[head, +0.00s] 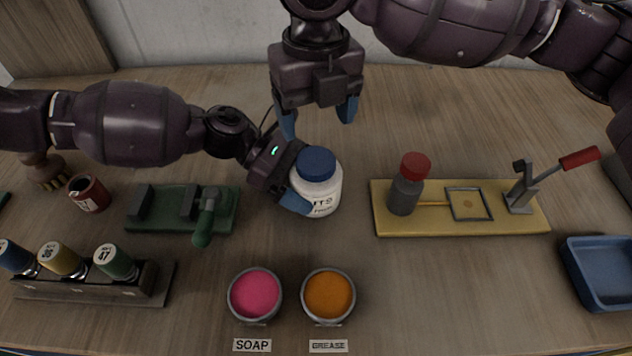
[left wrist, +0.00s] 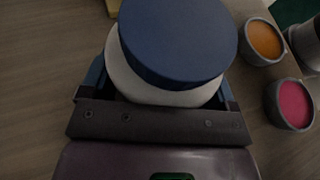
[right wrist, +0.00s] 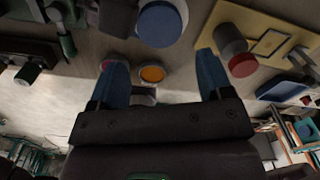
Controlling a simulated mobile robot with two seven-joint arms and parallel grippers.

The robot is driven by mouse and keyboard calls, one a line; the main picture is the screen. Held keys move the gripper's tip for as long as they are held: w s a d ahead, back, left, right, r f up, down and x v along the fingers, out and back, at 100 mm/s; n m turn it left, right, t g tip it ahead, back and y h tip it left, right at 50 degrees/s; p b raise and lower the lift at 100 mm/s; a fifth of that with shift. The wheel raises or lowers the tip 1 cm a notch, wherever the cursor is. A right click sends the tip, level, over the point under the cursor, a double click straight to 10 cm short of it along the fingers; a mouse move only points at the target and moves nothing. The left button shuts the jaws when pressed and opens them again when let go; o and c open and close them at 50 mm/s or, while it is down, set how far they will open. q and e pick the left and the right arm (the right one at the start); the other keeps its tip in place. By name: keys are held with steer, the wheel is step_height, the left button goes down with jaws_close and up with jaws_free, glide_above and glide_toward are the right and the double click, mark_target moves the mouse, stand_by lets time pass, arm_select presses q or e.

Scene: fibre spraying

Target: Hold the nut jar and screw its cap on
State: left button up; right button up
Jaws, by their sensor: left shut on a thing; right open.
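The white nut jar (head: 322,199) stands upright in the middle of the table, with part of its label showing. Its blue cap (head: 316,163) sits on top; in the left wrist view the cap (left wrist: 180,40) looks off-centre on the white jar (left wrist: 160,92). I cannot tell how tightly it sits. My left gripper (head: 298,190) is shut on the jar's body from the left. My right gripper (head: 318,122) is open and empty, fingers down, above and behind the jar. In the right wrist view the cap (right wrist: 160,23) lies beyond the open fingers (right wrist: 165,75).
A yellow board (head: 450,226) with a red-capped grey bottle (head: 405,190) and a lever press stands right. A green clamp fixture (head: 165,208) is left. Soap (head: 255,296) and grease (head: 328,296) cups stand in front. A blue tray (head: 598,285) is far right.

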mark_target(316, 160)
steer(key=shift+f, duration=4.05)
steer(key=c, duration=0.7)
steer(key=o, duration=1)
steer(key=shift+r, duration=2.3)
